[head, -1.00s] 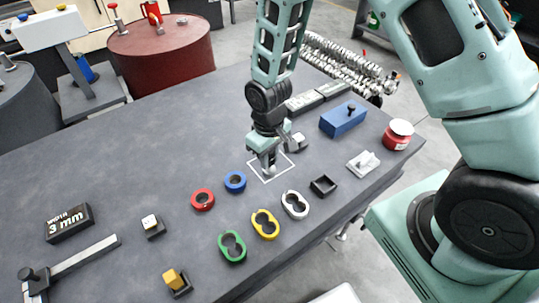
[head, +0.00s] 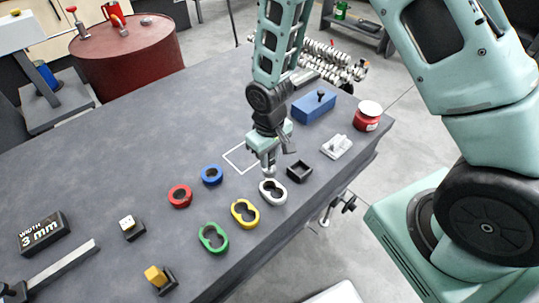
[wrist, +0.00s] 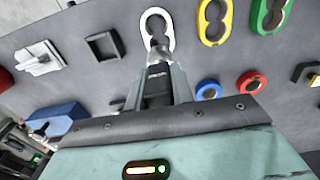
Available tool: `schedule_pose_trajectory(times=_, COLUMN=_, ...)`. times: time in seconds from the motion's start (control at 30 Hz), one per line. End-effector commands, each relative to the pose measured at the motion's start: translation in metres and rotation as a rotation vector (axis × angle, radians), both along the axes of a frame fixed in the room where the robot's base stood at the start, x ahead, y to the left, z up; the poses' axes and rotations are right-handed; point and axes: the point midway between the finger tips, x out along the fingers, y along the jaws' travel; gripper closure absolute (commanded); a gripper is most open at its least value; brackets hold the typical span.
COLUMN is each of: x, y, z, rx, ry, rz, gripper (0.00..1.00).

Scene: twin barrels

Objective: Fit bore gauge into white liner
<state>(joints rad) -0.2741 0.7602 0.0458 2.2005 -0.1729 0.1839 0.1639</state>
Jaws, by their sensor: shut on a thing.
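My gripper (head: 266,152) is shut on the bore gauge, a small piece with a grey rounded end (wrist: 160,56) pointing out between the fingers in the wrist view. The white liner (head: 272,193) is an oval ring with two joined round openings, lying on the table. It also shows in the wrist view (wrist: 145,20), just beyond the gauge's end. In the head view the gauge is right at the liner's far edge, appearing just above it. The gauge's end overlaps the liner's near lobe in the wrist view; I cannot tell whether they touch.
Yellow (head: 246,214) and green (head: 213,238) twin-hole liners lie left of the white one. Blue (head: 212,174) and red (head: 180,196) rings lie behind them. A black square frame (head: 299,171) sits close on the right. A white outlined square (head: 238,160) on the table is empty.

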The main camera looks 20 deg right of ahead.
Motion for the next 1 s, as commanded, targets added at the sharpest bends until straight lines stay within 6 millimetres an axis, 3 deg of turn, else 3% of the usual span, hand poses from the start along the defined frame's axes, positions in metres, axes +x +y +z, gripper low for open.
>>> schedule_pose_trajectory(times=0.5, x=0.0, y=0.0, z=-0.046, rx=0.0, ry=0.0, rz=0.001, gripper=1.0)
schedule_pose_trajectory(times=1.0, x=0.0, y=0.0, z=-0.049, rx=0.0, ry=-0.001, rz=0.001, gripper=1.0)
